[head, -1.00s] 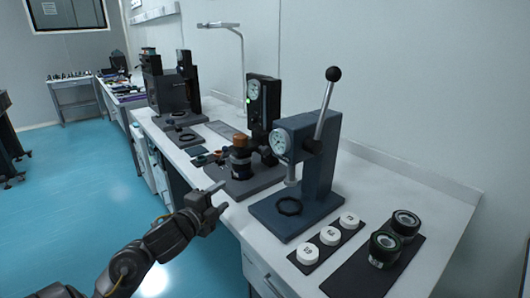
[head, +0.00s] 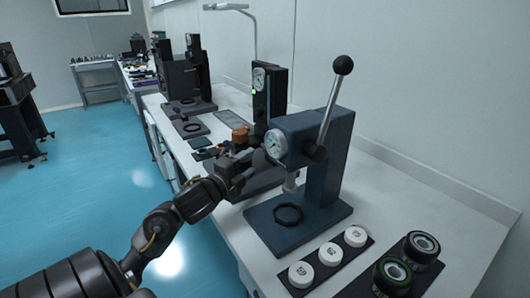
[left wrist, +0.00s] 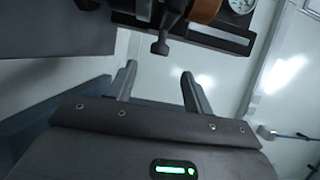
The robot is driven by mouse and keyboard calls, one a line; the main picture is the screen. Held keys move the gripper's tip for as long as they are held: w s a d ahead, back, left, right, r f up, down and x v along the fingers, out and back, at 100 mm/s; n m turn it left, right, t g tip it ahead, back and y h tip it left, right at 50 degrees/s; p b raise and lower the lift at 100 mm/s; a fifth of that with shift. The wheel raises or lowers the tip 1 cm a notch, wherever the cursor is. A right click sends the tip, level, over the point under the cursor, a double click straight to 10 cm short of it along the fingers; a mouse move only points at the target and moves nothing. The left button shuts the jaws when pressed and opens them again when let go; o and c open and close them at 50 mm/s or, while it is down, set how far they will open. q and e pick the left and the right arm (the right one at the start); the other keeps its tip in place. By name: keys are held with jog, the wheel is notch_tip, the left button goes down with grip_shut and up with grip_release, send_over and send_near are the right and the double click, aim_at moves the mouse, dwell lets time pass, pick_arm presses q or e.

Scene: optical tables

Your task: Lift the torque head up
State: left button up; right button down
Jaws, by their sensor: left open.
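What I take for the torque head is a dark part with a copper-coloured ring (head: 240,134) at the black gauge stand (head: 268,97). My gripper and arm hide its lower part in the head view. In the left wrist view the copper ring (left wrist: 205,10) is at the top edge, with a short dark handle (left wrist: 160,42) hanging beside it. My left gripper (head: 240,160) is open and empty in front of it. In the left wrist view the two fingers (left wrist: 158,80) stand apart, with the handle beyond their tips and between them. I see no contact.
A blue-grey lever press (head: 325,165) with a dial stands to the right, close to my left gripper. White round pieces (head: 329,254) and two dark cylinders (head: 422,246) lie on trays nearer the front. A black machine (head: 180,82) stands farther back. The bench strip along the wall is clear.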

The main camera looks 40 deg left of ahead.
aim_at(265, 151)
pick_arm(q)
jog(key=w, duration=0.8)
jog(key=shift+a, duration=0.35)
pick_arm(e)
jog(key=shift+s+d+f, duration=0.1)
jog(key=shift+s+d, duration=0.1)
jog(key=shift+s, duration=0.25)
